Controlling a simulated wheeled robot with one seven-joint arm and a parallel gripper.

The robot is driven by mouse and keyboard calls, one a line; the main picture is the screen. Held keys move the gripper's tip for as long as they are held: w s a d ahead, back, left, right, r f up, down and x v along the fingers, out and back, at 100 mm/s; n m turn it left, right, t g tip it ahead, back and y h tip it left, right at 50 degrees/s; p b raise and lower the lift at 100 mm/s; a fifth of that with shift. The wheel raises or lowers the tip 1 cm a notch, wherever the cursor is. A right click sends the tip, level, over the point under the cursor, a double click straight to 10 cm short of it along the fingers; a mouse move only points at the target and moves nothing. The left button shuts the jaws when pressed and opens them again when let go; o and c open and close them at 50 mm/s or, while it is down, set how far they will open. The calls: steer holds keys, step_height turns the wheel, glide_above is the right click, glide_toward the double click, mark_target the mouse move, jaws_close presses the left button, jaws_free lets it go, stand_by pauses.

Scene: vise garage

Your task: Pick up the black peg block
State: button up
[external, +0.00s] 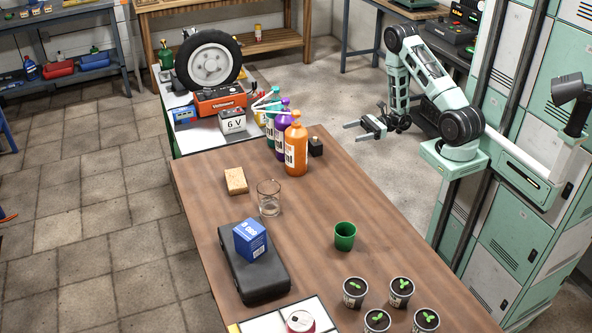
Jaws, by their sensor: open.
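The black peg block (316,146) is a small dark block with a little peg on top. It stands on the brown wooden table near its far right edge, just right of the orange bottle. My gripper (350,132) is open and empty, its two fingers pointing left. In the external view it appears to the right of the block, apart from it, and seems raised above the floor beyond the table edge. The exact height and distance between them are hard to tell.
Orange (296,150), purple (284,129) and teal (273,121) bottles stand close left of the block. A glass (268,198), sponge (236,181), black case (267,278) with blue box (250,240), green cup (345,236) and several potted seedlings (355,292) are nearer. Table space before the block is clear.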

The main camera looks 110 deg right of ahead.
mark_target(317, 141)
steer(key=w, duration=0.5)
steer(key=w+p, duration=0.1)
steer(key=w, duration=0.5)
steer(key=w+p, duration=0.1)
steer(key=w, duration=0.5)
steer(key=shift+d+f, duration=0.1)
steer(key=shift+d, duration=0.15)
steer(key=c, duration=1.1)
